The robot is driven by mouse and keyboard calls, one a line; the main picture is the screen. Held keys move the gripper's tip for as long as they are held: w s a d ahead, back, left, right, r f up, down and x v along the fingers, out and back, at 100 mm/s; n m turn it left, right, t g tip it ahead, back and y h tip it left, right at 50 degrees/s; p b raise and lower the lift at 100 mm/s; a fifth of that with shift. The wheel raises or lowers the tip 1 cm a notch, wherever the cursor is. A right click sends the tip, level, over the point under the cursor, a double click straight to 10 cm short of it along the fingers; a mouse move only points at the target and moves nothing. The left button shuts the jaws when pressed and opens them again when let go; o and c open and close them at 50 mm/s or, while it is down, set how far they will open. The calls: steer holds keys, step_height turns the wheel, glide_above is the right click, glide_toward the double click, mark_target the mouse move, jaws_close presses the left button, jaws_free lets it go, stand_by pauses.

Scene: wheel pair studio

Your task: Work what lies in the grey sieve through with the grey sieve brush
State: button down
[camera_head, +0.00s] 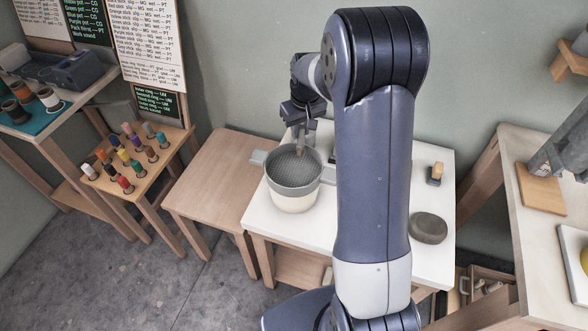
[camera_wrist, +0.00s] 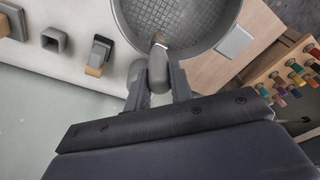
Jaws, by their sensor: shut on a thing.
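The grey sieve (camera_head: 272,184) sits on top of a cream pot (camera_head: 292,202) on the white table. Its mesh floor also shows in the wrist view (camera_wrist: 175,12), and I cannot make out any loose stuff on it. My gripper (camera_head: 301,138) is shut on a grey piece with a brownish tip, which looks like the grey sieve brush (camera_wrist: 158,68). The brush's tip is over the sieve's near rim in the wrist view; I cannot tell whether it touches the sieve. My gripper's fingers (camera_wrist: 160,76) hide part of the brush.
A dark block with a wooden part (camera_head: 436,174) and a grey-green round thing (camera_head: 428,228) are on the white table (camera_head: 262,222). A bare wooden table (camera_head: 215,180) stands left. Several coloured pegs (camera_head: 125,158) stand on a rack further left.

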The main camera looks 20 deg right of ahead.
steer(key=shift+r, duration=0.15)
step_height(320, 180, up, 4)
steer(key=p, duration=0.3)
stand_by(0.8)
